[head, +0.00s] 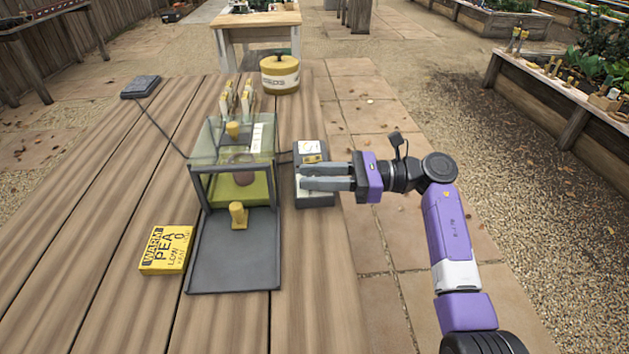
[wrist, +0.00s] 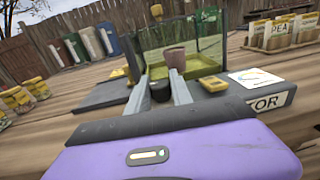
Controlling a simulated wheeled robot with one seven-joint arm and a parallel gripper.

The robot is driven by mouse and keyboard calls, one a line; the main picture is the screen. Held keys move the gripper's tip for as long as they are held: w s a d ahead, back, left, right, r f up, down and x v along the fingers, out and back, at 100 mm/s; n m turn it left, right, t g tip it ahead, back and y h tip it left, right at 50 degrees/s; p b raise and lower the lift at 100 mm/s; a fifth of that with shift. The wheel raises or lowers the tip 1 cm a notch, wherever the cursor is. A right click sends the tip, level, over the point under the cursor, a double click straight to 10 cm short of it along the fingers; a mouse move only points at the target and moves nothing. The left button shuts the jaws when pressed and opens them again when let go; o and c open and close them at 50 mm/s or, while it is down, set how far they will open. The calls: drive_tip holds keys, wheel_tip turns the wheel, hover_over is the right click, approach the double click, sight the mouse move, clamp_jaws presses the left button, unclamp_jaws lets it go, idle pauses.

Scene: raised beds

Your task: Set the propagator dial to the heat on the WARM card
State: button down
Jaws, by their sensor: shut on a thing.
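The grey dial box (head: 316,200) sits on the plank table, right of the glass propagator (head: 205,185), with a cable between them. My gripper (head: 302,177) reaches in from the right over this box. In the wrist view its fingers (wrist: 160,88) are shut on a dark round dial knob (wrist: 160,92). The fingers hide most of the knob, so I cannot tell its setting. The yellow WARM card (head: 166,250) lies front left; I read WARM, PEA and LOW, with smaller text unclear. A brown pot (head: 243,176) stands inside the propagator.
A dark panel (head: 235,265) with a yellow knob lies in front of the propagator. Packets (head: 236,100) and a yellow tin (head: 280,75) stand behind it. A dark flat box (head: 141,86) is at the back left. The table's left side is mostly clear.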

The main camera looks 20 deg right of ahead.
idle(0.3)
drive_tip(key=c, duration=1.1)
unclamp_jaws()
drive_tip(key=shift+c, duration=0.2)
drive_tip(key=v, duration=0.7)
drive_tip(key=shift+s+d, duration=0.15)
drive_tip(key=shift+d, duration=0.2)
